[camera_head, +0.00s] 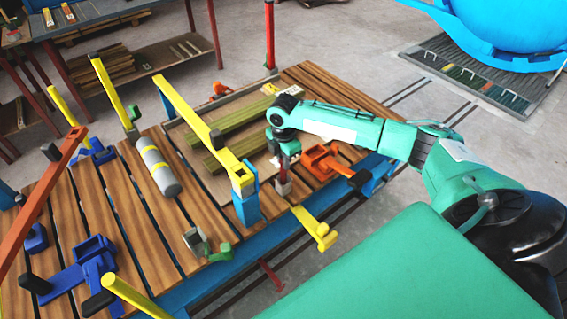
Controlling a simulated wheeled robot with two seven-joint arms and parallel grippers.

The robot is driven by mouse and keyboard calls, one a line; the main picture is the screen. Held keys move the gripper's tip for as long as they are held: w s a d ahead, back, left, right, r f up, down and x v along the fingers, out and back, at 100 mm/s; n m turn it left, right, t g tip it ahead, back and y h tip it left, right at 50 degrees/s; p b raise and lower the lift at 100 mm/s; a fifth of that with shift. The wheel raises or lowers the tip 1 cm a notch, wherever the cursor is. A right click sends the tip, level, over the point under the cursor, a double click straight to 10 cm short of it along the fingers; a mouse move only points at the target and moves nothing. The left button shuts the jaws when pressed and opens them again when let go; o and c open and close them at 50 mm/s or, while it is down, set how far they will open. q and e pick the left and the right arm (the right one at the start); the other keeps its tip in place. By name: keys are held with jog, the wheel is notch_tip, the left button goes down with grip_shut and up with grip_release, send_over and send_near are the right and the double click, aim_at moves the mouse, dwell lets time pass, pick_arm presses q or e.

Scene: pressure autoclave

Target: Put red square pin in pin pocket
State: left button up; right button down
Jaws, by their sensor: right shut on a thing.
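My right gripper (284,158) points down over the front right part of the wooden slatted table. It is shut on a small dark red piece (283,175), which looks like the red square pin. The piece is mostly hidden by the fingers, and a greyish block shows at its lower end. It is between a blue post (246,207) on the left and an orange bracket with a square opening (321,161) on the right. I cannot tell for certain which part is the pin pocket. My left gripper is not in view.
Yellow bars (195,112) rise over the slatted table (128,205). A grey cylinder with a yellow band (160,168) and greenish planks (240,118) lie on it. Blue clamps (88,262) are at the left, and a yellow handle (318,232) sticks out at the front edge.

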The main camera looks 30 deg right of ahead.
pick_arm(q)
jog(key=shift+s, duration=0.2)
pick_arm(e)
jog(key=shift+f, duration=0.95)
jog(key=c, duration=1.4)
grip_release()
jog(key=shift+f, duration=0.15)
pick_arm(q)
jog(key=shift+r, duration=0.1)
pick_arm(e)
jog(key=shift+o, duration=0.2)
notch_tip(320, 180, up, 11)
jog(key=shift+r+b, duration=0.15)
jog(key=shift+b, duration=0.3)
jog(key=shift+r, duration=0.55)
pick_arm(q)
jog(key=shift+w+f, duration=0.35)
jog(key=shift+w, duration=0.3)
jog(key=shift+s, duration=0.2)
